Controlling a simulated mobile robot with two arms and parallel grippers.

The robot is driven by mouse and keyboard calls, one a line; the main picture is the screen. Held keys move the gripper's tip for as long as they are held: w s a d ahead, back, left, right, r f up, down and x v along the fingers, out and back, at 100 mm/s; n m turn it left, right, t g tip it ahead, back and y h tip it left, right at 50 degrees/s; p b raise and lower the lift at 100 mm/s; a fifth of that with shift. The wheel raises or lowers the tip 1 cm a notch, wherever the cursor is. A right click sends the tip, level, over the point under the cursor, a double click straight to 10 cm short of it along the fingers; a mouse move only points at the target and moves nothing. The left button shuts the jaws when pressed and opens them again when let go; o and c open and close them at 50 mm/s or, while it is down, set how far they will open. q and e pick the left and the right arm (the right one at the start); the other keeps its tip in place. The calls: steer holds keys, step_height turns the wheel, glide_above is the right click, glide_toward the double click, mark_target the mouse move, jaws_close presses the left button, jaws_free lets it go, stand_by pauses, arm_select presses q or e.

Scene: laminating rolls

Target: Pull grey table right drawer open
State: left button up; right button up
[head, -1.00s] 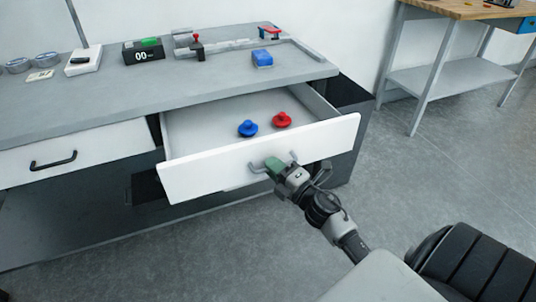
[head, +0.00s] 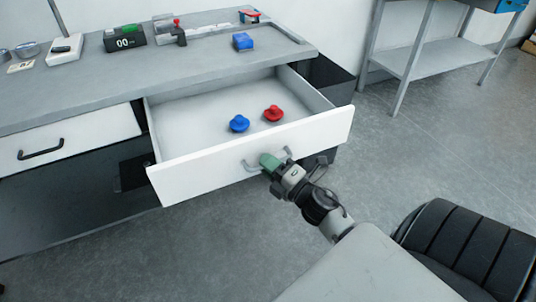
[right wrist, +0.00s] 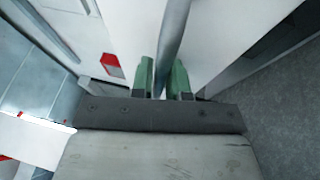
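The grey table (head: 90,92) has its right drawer (head: 250,160) pulled well out, so its inside shows. A blue knob-shaped piece (head: 239,124) and a red one (head: 273,113) lie on the drawer floor. My right gripper (head: 268,160) is at the handle (head: 250,166) on the drawer's white front. In the right wrist view, the green fingers (right wrist: 162,80) stand on both sides of the grey handle bar (right wrist: 173,40), closed on it. The left drawer (head: 75,143), with a black handle, is shut. My left gripper is not in view.
On the tabletop are a black box with a display (head: 124,39), a white device (head: 65,48), a blue block (head: 243,41) and a red-handled fixture (head: 178,33). Another table (head: 430,50) stands at the back right. The grey floor (head: 400,140) right of the drawer is clear.

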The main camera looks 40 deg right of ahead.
steer(key=o, duration=0.3)
steer(key=shift+o, duration=0.2)
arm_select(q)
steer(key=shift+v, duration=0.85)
arm_select(e)
steer(key=v, duration=1)
steer(key=shift+s, duration=0.4)
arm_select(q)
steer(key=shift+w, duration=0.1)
arm_select(e)
steer(key=shift+w+d, duration=0.1)
